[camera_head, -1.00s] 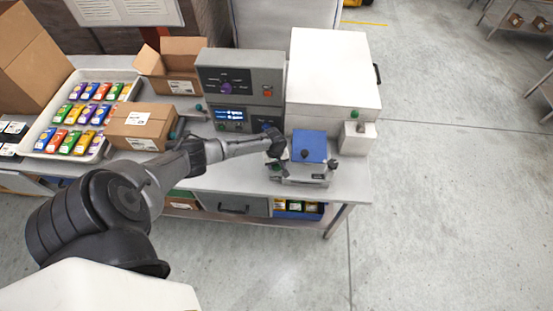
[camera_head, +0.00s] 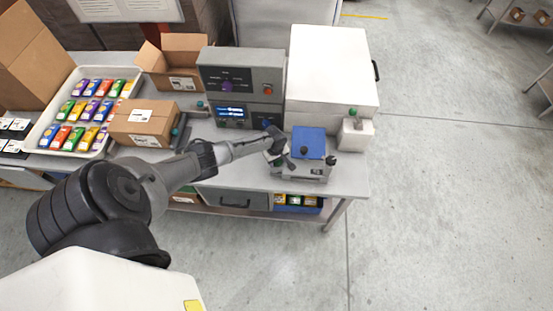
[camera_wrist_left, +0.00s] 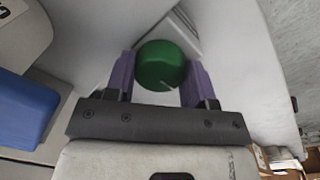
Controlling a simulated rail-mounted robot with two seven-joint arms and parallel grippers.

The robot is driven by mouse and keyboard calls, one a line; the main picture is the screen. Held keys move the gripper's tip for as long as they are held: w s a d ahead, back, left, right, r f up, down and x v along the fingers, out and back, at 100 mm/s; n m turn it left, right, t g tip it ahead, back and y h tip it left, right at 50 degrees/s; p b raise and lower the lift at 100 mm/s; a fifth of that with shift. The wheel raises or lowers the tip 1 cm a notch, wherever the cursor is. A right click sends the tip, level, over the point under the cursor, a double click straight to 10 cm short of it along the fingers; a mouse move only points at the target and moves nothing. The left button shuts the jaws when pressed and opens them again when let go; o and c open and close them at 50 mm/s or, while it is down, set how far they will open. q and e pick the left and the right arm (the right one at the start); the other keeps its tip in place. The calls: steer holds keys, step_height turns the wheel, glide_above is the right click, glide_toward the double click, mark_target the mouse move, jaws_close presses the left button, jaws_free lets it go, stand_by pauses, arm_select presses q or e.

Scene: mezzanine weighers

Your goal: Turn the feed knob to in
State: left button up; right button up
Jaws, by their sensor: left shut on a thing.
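A round green knob (camera_wrist_left: 160,62) with a short pale mark near its lower edge sits between the two purple fingers of my left gripper (camera_wrist_left: 160,82) in the left wrist view. The gripper is shut on this knob. In the head view my left gripper (camera_head: 283,158) is at the left front of the small grey device (camera_head: 300,175) with a blue top plate (camera_head: 308,142). I cannot read a label by the green knob, so its setting is unclear. My right gripper is not in view.
Behind stand a grey panel box with a purple knob (camera_head: 227,87) and a red button (camera_head: 268,91), and a large white cabinet (camera_head: 328,65). A closed carton (camera_head: 145,122) and a tray of colourful packs (camera_head: 42,140) lie left. The floor to the right is clear.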

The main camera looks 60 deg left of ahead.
arm_select(q)
steer(key=o, duration=0.9)
steer(key=shift+r, duration=0.55)
steer(key=r, duration=0.4)
steer(key=r+p, duration=0.1)
steer(key=r, duration=0.7)
steer(key=shift+s+r+p, duration=0.35)
steer(key=shift+s, duration=0.05)
